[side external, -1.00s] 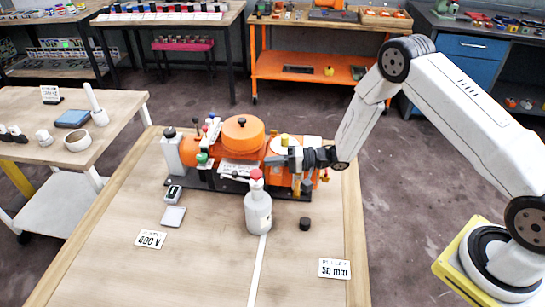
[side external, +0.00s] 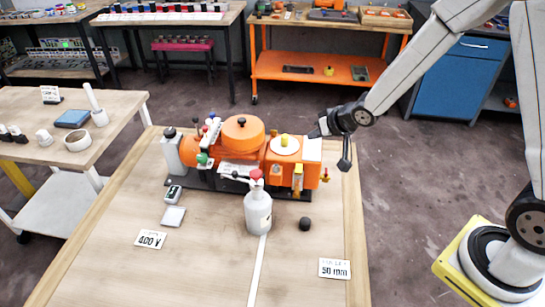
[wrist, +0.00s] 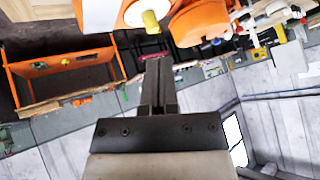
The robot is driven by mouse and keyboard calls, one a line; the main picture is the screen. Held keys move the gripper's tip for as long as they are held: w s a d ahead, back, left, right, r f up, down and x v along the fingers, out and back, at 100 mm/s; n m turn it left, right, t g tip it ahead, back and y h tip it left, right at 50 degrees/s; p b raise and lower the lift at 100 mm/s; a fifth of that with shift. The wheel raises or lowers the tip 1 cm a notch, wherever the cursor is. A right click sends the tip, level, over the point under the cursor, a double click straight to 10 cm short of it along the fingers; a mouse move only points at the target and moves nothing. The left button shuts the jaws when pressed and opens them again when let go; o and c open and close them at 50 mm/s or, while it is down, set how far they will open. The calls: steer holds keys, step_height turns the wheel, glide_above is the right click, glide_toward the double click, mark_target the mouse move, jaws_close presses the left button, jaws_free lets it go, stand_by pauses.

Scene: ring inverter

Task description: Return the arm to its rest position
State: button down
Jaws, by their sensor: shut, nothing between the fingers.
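My gripper (side external: 322,131) is at the right end of the orange machine in the side external view, close to its pale end face. I cannot tell whether it touches the machine. In the wrist view my gripper (wrist: 157,70) shows its dark fingers together with nothing between them. The arm comes down to it from the upper right. The orange machine (side external: 241,133) stands on a dark base on the wooden table. It has a round orange lid and a white disc with a yellow knob (side external: 284,141), which also shows in the wrist view (wrist: 150,20).
A grey bottle with a red cap (side external: 258,210) stands in front of the machine. A black knob (side external: 305,224), a "400 V" card (side external: 151,239) and a "50 mm" card (side external: 335,268) lie on the table (side external: 200,275).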

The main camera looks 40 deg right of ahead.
steer(key=s+r+n+g+h, duration=0.1)
steer(key=s+g, duration=0.2)
steer(key=s, duration=0.6)
steer(key=s+r+n+g, duration=0.1)
steer(key=s+n+g, duration=0.15)
steer(key=s, duration=0.65)
steer(key=w+a+m, duration=0.1)
steer(key=w+a, duration=0.5)
steer(key=w, duration=0.4)
steer(key=w+a+m, duration=0.1)
steer(key=w+a, duration=0.5)
steer(key=w, duration=0.4)
steer(key=w+a+m+h, duration=0.1)
steer(key=w+a+m, duration=0.1)
steer(key=w+a, duration=0.4)
steer(key=w+f, duration=0.1)
steer(key=w, duration=0.3)
steer(key=shift+a+t, duration=0.15)
steer(key=shift+t, duration=0.2)
step_height(320, 180, down, 9)
steer(key=shift+s+f, duration=0.15)
steer(key=shift+s, duration=0.25)
steer(key=shift+s+a, duration=0.1)
steer(key=shift+a, duration=0.1)
